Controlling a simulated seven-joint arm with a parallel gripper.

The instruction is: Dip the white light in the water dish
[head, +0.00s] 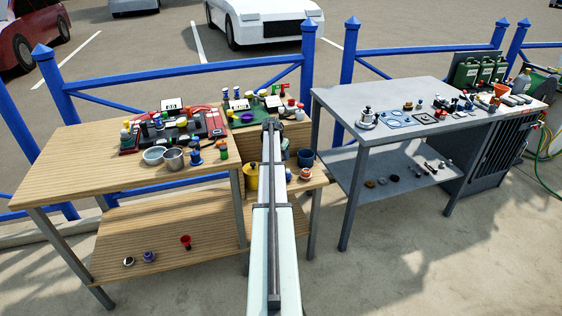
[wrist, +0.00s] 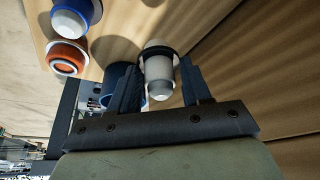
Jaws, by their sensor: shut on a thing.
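In the wrist view the white light (wrist: 158,72), a small white cylinder with a dark ring near its far end, sits between the two fingers of my gripper (wrist: 160,88). The fingers are shut on it. In the head view my own arm hides the light and most of the gripper, beside the middle wooden stand. A shallow pale round dish (head: 155,155) is on the left wooden table near its right end, beside a metal pot (head: 173,160). I cannot tell whether water is in it.
A blue cup (wrist: 110,80) is close behind the left finger. An orange-and-white item (wrist: 66,58) and a blue-and-white item (wrist: 75,18) stand further left. A cluttered red-and-black tray (head: 165,130) is behind the dish. The left table's (head: 85,160) left part is clear.

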